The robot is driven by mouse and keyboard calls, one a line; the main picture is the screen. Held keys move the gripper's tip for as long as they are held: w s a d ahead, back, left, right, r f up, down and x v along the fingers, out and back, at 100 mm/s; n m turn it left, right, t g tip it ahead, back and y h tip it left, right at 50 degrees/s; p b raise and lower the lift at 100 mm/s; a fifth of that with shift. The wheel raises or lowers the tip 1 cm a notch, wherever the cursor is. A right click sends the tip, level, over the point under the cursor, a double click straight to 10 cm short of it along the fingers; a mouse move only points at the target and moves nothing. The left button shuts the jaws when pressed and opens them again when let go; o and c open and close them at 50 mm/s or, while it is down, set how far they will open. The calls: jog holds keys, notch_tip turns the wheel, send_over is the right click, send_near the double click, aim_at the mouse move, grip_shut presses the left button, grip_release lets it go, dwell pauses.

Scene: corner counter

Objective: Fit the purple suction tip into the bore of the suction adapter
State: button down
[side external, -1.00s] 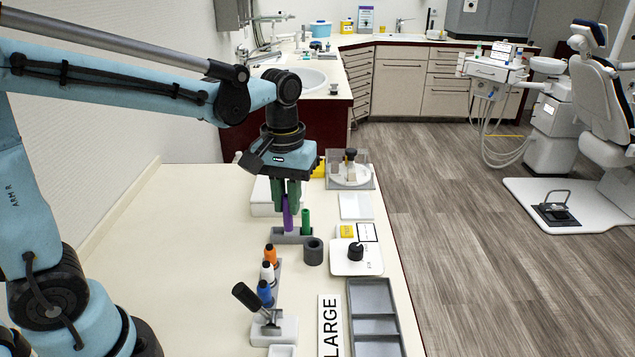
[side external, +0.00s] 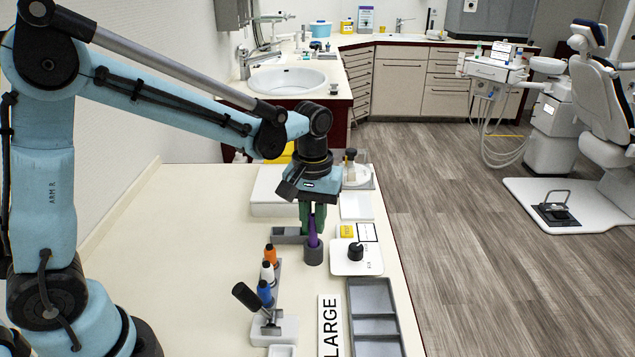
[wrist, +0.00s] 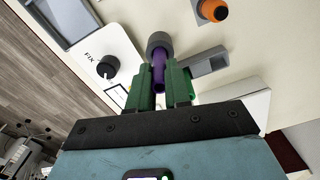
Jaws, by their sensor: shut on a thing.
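My gripper (side external: 313,219) is shut on the purple suction tip (side external: 313,239), which points down from between the green fingers. The dark grey suction adapter (side external: 313,254) stands upright on the counter directly below. The tip's lower end meets the adapter's mouth. In the wrist view the purple tip (wrist: 158,72) lines up with the adapter (wrist: 158,41) and its end overlaps the bore opening. How deep it sits, if at all, I cannot tell.
A grey holder (side external: 288,238) lies just left of the adapter. A white plate with a black knob (side external: 355,251) is close on the right. Orange, white and blue bottles (side external: 268,272) stand in front, with a grey compartment tray (side external: 374,310) nearer right. The left counter is clear.

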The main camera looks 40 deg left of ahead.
aim_at(313, 245)
jog(key=shift+f, duration=1.5)
jog(key=shift+f, duration=0.25)
jog(key=c, duration=1.1)
grip_release()
